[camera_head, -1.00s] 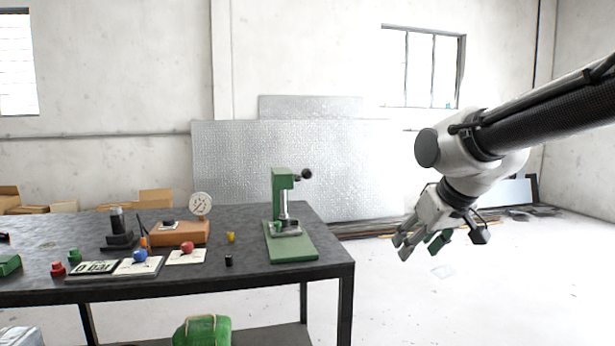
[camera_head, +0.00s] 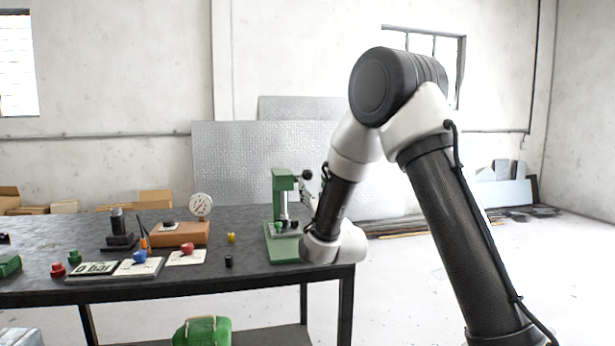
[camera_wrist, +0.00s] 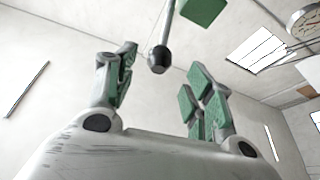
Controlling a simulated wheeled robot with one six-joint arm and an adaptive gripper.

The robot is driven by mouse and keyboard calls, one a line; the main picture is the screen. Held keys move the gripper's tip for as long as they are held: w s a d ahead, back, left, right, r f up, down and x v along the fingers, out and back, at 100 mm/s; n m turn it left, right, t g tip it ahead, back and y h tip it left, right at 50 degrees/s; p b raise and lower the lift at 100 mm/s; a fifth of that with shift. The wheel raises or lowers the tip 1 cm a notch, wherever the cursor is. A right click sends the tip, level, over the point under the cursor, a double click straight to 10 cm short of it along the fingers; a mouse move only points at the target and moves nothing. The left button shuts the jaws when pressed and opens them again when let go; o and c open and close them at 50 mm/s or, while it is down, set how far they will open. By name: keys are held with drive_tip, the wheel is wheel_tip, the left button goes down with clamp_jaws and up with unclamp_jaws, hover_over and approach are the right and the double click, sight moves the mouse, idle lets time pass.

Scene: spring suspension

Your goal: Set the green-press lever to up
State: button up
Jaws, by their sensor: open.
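The green press (camera_head: 283,195) stands upright on its green base at the right end of the dark table. Its lever ends in a black ball knob (camera_head: 307,174) beside the press head on the right. My gripper (camera_wrist: 162,80) is open, with green-padded fingers on both sides of the knob's line and nothing held. In the head view my wrist is at the table's right edge by the press base, and the fingers are mostly hidden.
The dark table (camera_head: 180,285) holds a dial gauge (camera_head: 201,205) on an orange-brown block (camera_head: 180,234), a black stand (camera_head: 119,232), a yellow piece (camera_head: 231,237) and a small black piece (camera_head: 228,261). Red (camera_head: 187,249) and blue (camera_head: 140,256) knobs sit on cards. Floor at right is open.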

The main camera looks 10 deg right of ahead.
sight(310, 178)
drive_tip(key=x, duration=0.6)
drive_tip(key=shift+w+r, duration=0.2)
drive_tip(key=shift+w, duration=0.15)
drive_tip(key=shift+c, duration=0.2)
drive_tip(key=shift+r, duration=0.1)
clamp_jaws()
